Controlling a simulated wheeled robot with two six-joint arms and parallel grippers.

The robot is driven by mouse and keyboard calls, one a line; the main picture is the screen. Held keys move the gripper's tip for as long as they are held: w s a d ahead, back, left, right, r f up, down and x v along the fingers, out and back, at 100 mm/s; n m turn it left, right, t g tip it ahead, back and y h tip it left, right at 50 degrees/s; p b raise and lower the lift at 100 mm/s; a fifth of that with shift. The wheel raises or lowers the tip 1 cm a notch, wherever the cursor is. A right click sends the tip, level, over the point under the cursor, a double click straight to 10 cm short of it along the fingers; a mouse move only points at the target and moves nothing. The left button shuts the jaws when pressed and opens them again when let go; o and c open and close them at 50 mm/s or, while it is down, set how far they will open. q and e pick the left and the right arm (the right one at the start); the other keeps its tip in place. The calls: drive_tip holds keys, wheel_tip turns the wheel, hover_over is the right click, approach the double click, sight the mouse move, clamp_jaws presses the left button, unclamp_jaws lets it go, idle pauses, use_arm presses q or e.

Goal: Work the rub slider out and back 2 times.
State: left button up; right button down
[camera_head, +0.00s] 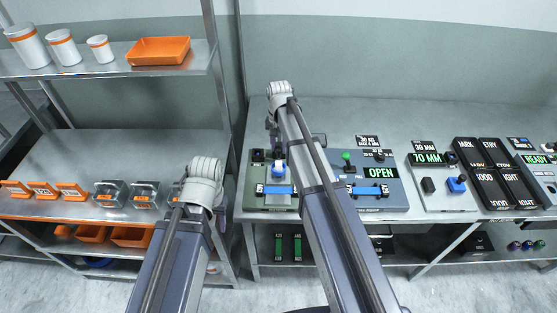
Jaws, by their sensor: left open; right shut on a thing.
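A grey-green panel (252,199) stands at the left end of the bench. A blue knob (279,171), which looks like the rub slider's handle, stands on it just behind a blue labelled strip (279,189). My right arm reaches across the bench, and my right gripper (276,150) points down at this knob and is shut on it. My arm covers part of the panel's right side, so the slider's track is not clear. My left gripper (203,182) is open, low in front of the left shelf, away from the panel; its fingers are mostly hidden by its wrist.
A panel reading OPEN (397,199) with a green knob stands right of my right arm. A 70 MM panel (447,201) and black labelled boxes (487,188) follow. The left shelf holds clear boxes (109,192), orange holders (72,190) and, higher, an orange tray (160,50).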

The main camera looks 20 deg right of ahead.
drive_tip(key=shift+w+d, duration=0.2)
drive_tip(key=shift+w, duration=0.45)
drive_tip(key=c, duration=0.6)
unclamp_jaws()
drive_tip(key=shift+s, duration=0.1)
wheel_tip(320, 180, up, 8)
drive_tip(key=p, duration=0.8)
drive_tip(key=shift+f, duration=0.1)
